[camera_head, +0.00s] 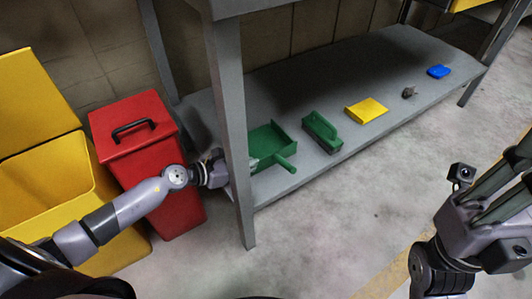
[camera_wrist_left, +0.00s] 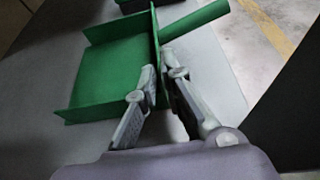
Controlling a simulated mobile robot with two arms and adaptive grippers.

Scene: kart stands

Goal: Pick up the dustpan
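The green dustpan (camera_head: 268,141) lies on the low grey shelf just right of the table's front leg, its handle (camera_head: 285,163) pointing to the lower right. My left gripper (camera_head: 250,163) reaches behind that leg to the dustpan's near left edge. In the left wrist view, the fingertips (camera_wrist_left: 159,65) are close together on either side of the dustpan's wall (camera_wrist_left: 155,28), near the handle (camera_wrist_left: 195,19). Whether they press on it I cannot tell. My right gripper (camera_head: 495,195) is at the right edge, away from the shelf, its tips partly cut off.
The grey front leg (camera_head: 233,130) stands against my left wrist. A red lidded bin (camera_head: 135,160) and a yellow bin (camera_head: 45,190) stand left. The shelf (camera_head: 300,85) also holds a green brush (camera_head: 322,132), a yellow item (camera_head: 367,110), a small dark item (camera_head: 409,91) and a blue item (camera_head: 439,71).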

